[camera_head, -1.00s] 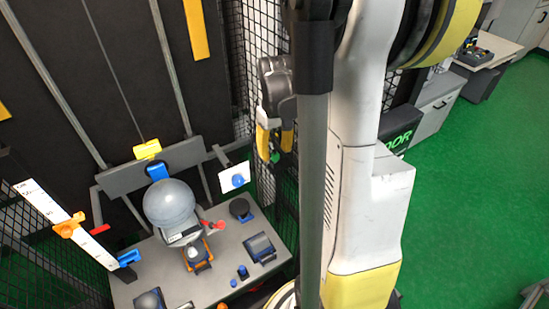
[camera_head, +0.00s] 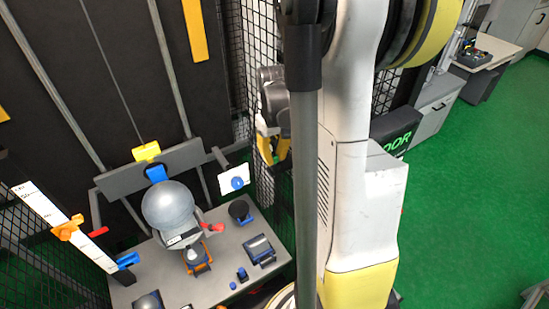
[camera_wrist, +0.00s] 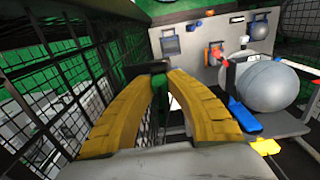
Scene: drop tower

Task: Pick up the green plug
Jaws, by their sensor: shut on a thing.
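My gripper (camera_wrist: 158,74) shows in the wrist view with its two yellow fingers closing toward each other at the tips. The green plug (camera_wrist: 159,85) is a small green piece between the fingertips, partly hidden by them and by a dark part there. The gripper holds it in the air beside the black mesh fence. In the head view my gripper (camera_head: 272,157) is beside the fence, right of the grey table, partly behind my own arm. I cannot make out the plug clearly there.
The grey table (camera_head: 225,258) carries a large grey sphere (camera_head: 170,205), a blue knob on a white plate (camera_head: 237,183) and several small devices. The black mesh fence (camera_wrist: 60,80) is close on the left in the wrist view. Green floor (camera_head: 470,200) is open at right.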

